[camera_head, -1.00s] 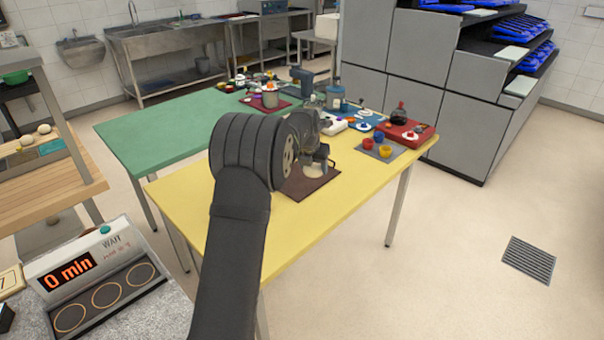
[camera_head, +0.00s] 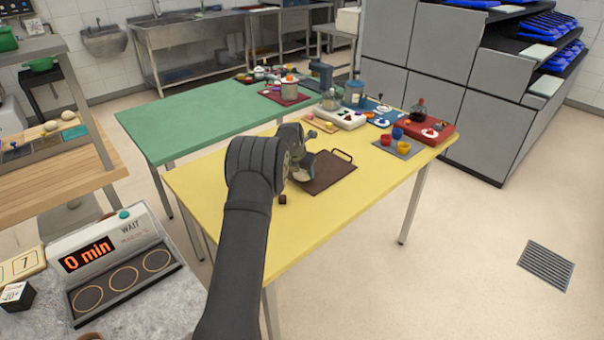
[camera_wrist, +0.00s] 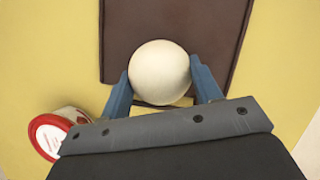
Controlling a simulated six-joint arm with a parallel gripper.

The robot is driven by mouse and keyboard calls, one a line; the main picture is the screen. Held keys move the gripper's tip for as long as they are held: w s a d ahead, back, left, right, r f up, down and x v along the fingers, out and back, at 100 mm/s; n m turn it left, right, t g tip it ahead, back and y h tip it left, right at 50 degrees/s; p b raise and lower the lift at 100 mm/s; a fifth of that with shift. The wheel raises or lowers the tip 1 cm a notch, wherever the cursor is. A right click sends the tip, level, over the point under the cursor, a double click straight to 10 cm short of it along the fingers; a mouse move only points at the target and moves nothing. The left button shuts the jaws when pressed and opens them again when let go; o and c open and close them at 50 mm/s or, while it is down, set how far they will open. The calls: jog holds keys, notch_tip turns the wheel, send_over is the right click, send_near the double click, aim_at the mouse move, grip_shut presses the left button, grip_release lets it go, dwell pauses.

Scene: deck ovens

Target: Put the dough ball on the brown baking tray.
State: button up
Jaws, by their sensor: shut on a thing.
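The pale, round dough ball (camera_wrist: 160,72) is between the two blue fingers of my gripper (camera_wrist: 163,88) in the wrist view. My gripper is shut on it. The brown baking tray (camera_wrist: 215,30) lies behind the ball in that view, and the ball overlaps the tray's near edge. In the head view, my gripper (camera_head: 304,172) is at the left end of the tray (camera_head: 333,174), which lies on the yellow table and has a handle at its far end. I cannot tell how high the ball is above the tray.
A round red-and-white container (camera_wrist: 58,132) is left of my gripper in the wrist view. On the yellow table (camera_head: 225,185), a grey mat (camera_head: 404,150) with cups and a red tray (camera_head: 438,136) lie to the right. A small dark block (camera_head: 282,199) sits near the gripper.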

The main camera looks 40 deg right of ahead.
jog(key=shift+f, duration=0.45)
jog(key=shift+f, duration=0.15)
jog(key=o, duration=1)
jog(key=shift+c, duration=0.2)
jog(key=shift+r, duration=0.2)
jog(key=v, duration=1.2)
jog(key=shift+s+f, duration=0.1)
jog(key=shift+f, duration=0.05)
